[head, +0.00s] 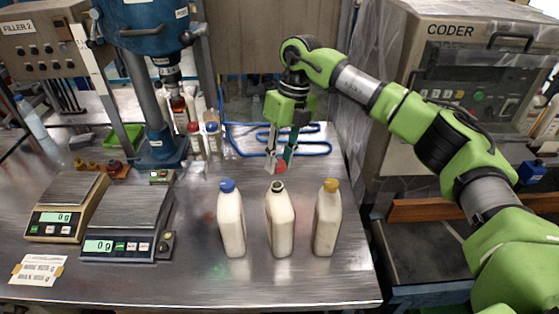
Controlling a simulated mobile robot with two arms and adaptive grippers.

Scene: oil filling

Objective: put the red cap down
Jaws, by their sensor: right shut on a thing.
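My right gripper (279,167) points down over the metal table (300,285), behind the front bottles. It is shut on the red cap (281,167), which shows at its fingertips close to the table top; I cannot tell whether the cap touches the table. In front of it stands the uncapped white bottle (280,225), its dark mouth open. On its left is a white bottle with a blue cap (227,186). On its right is a white bottle with a yellow cap (330,185). My left gripper is not in view.
Two scales (130,220) stand at the left, both reading 0 g. Behind are a blue filler press (160,145), several capped bottles (195,140), a green tray (122,137) and a blue hose (310,149). The coder machine (450,80) stands at the right.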

